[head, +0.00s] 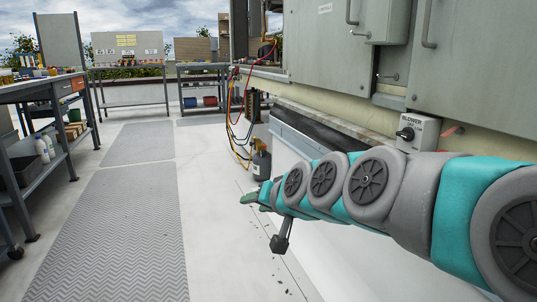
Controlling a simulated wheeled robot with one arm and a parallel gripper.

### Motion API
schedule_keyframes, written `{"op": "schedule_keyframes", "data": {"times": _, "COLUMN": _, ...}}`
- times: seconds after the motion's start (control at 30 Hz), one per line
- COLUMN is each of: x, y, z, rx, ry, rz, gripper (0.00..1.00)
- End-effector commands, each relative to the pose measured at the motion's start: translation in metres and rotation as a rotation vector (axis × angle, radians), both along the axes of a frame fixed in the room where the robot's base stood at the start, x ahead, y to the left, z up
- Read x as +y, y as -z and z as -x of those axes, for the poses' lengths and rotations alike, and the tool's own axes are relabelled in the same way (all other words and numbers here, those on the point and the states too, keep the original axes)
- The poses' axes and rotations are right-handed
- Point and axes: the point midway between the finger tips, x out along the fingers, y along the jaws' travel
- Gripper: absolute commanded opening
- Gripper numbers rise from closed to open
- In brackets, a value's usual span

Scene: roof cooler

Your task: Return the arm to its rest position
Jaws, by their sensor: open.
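My arm reaches in from the right edge, in front of the cooler's lower side, toward the middle of the head view. My gripper (266,220) is at its far end, low over the pale roof floor. It looks open, with a dark block-like tip hanging down and a green part pointing left. I see nothing held in it, though my arm links partly hide it. The grey roof cooler (475,75) stands behind the arm, with its cabinet doors shut. A blower switch box (418,132) with a black knob sits just above the arm.
Coloured hoses (232,110) hang by the cooler's open far end, near a dark cylinder (261,165). A workbench (40,92) with bottles and a lower shelf stands at left. More benches stand at the back. The grey floor mat (130,235) is clear.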

Motion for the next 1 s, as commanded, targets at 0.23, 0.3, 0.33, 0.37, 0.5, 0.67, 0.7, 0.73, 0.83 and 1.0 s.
{"op": "schedule_keyframes", "data": {"times": 0.23, "x": -0.057, "y": 0.108, "z": 0.12, "rx": 0.351, "ry": -0.107, "rz": 0.281, "gripper": 0.46}}
{"op": "schedule_keyframes", "data": {"times": 0.3, "x": -0.077, "y": 0.132, "z": 0.156, "rx": 0.455, "ry": -0.124, "rz": 0.345, "gripper": 0.46}}
{"op": "schedule_keyframes", "data": {"times": 0.33, "x": -0.085, "y": 0.141, "z": 0.17, "rx": 0.497, "ry": -0.128, "rz": 0.37, "gripper": 0.46}}
{"op": "schedule_keyframes", "data": {"times": 0.37, "x": -0.093, "y": 0.149, "z": 0.185, "rx": 0.542, "ry": -0.133, "rz": 0.393, "gripper": 0.46}}
{"op": "schedule_keyframes", "data": {"times": 0.5, "x": -0.125, "y": 0.172, "z": 0.241, "rx": 0.699, "ry": -0.14, "rz": 0.47, "gripper": 0.46}}
{"op": "schedule_keyframes", "data": {"times": 0.67, "x": -0.153, "y": 0.189, "z": 0.296, "rx": 0.858, "ry": -0.141, "rz": 0.529, "gripper": 0.46}}
{"op": "schedule_keyframes", "data": {"times": 0.7, "x": -0.159, "y": 0.191, "z": 0.308, "rx": 0.891, "ry": -0.14, "rz": 0.541, "gripper": 0.46}}
{"op": "schedule_keyframes", "data": {"times": 0.73, "x": -0.163, "y": 0.193, "z": 0.317, "rx": 0.917, "ry": -0.139, "rz": 0.549, "gripper": 0.46}}
{"op": "schedule_keyframes", "data": {"times": 0.83, "x": -0.177, "y": 0.197, "z": 0.347, "rx": 1.002, "ry": -0.134, "rz": 0.572, "gripper": 0.46}}
{"op": "schedule_keyframes", "data": {"times": 1.0, "x": -0.175, "y": 0.157, "z": 0.344, "rx": 0.996, "ry": -0.138, "rz": 0.571, "gripper": 0.46}}
